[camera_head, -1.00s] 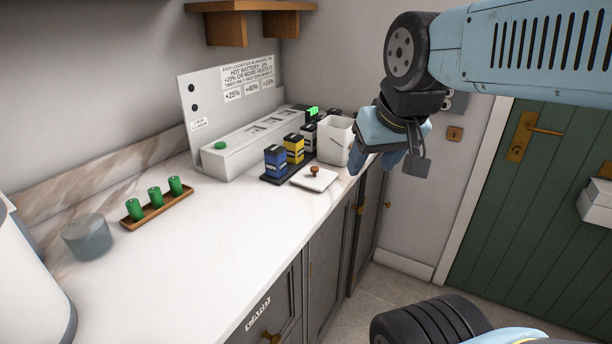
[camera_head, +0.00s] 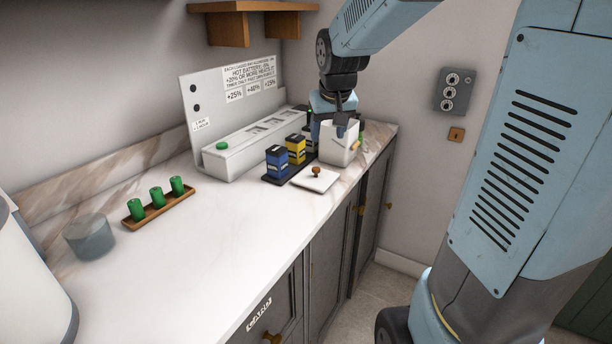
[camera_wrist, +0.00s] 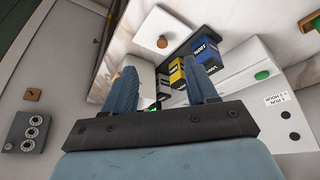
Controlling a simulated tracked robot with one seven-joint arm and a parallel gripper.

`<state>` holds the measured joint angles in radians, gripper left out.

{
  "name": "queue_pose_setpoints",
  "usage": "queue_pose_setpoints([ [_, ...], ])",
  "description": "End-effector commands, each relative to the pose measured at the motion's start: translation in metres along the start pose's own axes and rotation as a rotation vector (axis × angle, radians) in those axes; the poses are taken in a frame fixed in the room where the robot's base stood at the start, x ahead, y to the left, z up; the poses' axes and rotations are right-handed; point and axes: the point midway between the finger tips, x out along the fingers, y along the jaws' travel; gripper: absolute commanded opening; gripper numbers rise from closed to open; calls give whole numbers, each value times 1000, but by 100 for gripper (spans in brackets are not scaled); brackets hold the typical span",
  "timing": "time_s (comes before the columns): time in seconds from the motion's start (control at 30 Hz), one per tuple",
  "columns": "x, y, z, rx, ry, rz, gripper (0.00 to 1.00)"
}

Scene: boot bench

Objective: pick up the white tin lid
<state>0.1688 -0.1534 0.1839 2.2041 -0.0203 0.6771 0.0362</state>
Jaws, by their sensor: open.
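The white tin lid (camera_head: 315,179) is a flat square with a round brown knob, lying on the marble counter in front of the dark tray of boxes. It also shows in the wrist view (camera_wrist: 155,28), beyond my fingertips. My gripper (camera_head: 341,128) is above the white tin (camera_head: 335,150), behind and right of the lid and apart from it. In the wrist view my gripper (camera_wrist: 165,78) has its two blue fingers spread with nothing held between them. The tin stands open on the counter, partly hidden by my fingers in the wrist view.
Blue and yellow boxes (camera_head: 277,160) stand on a dark tray beside the lid. A white charger unit (camera_head: 245,145) with a signboard runs along the wall. A wooden tray (camera_head: 160,208) holds green cylinders. A grey cup (camera_head: 90,237) stands left. The front counter is clear.

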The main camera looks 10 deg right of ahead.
Motion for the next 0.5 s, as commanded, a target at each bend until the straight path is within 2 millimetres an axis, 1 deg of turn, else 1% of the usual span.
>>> queue_pose_setpoints([
  [0.03, 12, 0, -9, 2, -9, -5, 57],
  [0.2, 40, -1, -30, 6, -17, -19, 57],
  [0.3, 50, -2, -39, 8, -18, -25, 57],
  [0.5, 64, -2, -44, 10, -22, -30, 57],
])
